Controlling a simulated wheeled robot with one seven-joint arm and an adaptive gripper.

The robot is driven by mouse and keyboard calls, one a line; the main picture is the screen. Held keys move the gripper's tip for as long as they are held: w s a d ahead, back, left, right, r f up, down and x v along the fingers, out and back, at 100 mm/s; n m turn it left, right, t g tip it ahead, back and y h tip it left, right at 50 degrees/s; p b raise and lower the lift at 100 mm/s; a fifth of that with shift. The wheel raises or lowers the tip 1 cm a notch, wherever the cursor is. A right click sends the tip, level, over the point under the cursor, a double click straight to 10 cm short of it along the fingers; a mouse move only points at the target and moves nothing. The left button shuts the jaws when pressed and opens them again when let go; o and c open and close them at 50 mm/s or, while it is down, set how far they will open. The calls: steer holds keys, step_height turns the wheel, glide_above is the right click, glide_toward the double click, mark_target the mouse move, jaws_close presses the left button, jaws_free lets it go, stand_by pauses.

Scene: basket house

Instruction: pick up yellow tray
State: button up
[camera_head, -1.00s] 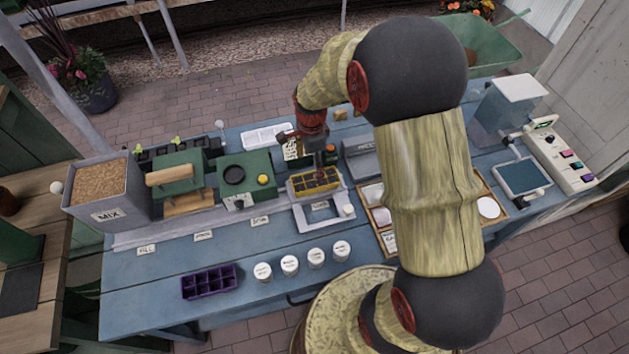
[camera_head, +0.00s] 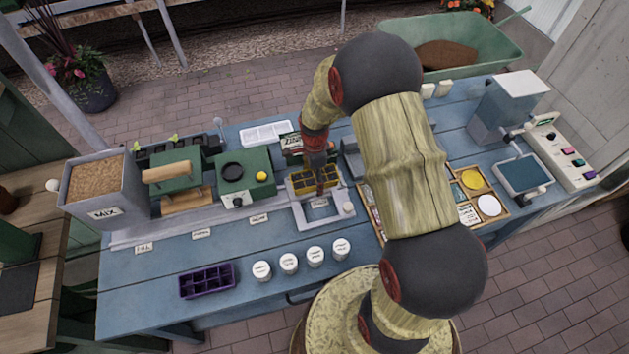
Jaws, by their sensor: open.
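The yellow tray (camera_head: 302,184) is a small tray with dark compartments. It sits on a pale grey stand (camera_head: 324,213) near the middle of the blue bench. My gripper (camera_head: 322,186) points down at the tray, with its tips over or at the tray's right part. It is open. The fingertips are small and partly lost against the dark compartments, so I cannot tell whether they touch the tray.
A purple tray (camera_head: 207,281) and several white jars (camera_head: 289,262) stand along the bench's front. Green machines (camera_head: 245,173) and a bin marked MIX (camera_head: 103,205) are at left. A wooden sorting box (camera_head: 472,196) and a grey dispenser (camera_head: 503,108) are at right.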

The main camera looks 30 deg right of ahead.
steer(key=shift+c, duration=0.2)
steer(key=c, duration=1.5)
steer(key=shift+r, duration=0.2)
